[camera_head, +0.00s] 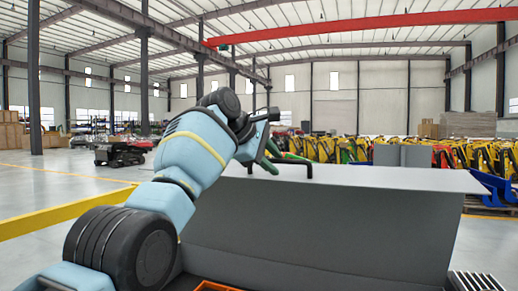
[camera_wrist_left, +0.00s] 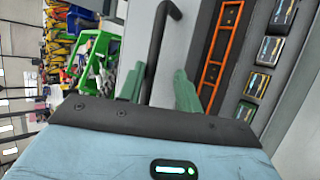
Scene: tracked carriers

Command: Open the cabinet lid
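The cabinet's grey lid (camera_head: 400,180) stands raised in the head view, with the grey face (camera_head: 320,225) below it and part of the interior showing at the bottom edge. A black bar handle (camera_head: 309,168) sits at the lid's upper left; it also shows in the wrist view (camera_wrist_left: 155,50). My left gripper (camera_head: 272,157) is at this handle, partly hidden by its own wrist. In the wrist view, its two green fingers (camera_wrist_left: 160,88) stand apart with the bar between them. I cannot tell if they touch it. My right gripper is not in view.
An orange rack (camera_wrist_left: 220,55) and several dark boxed units (camera_wrist_left: 270,50) lie inside the cabinet. A yellow rail (camera_head: 65,215) runs at the left. Yellow machines (camera_head: 400,155) stand far behind the cabinet. Open floor (camera_head: 60,180) lies to the left.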

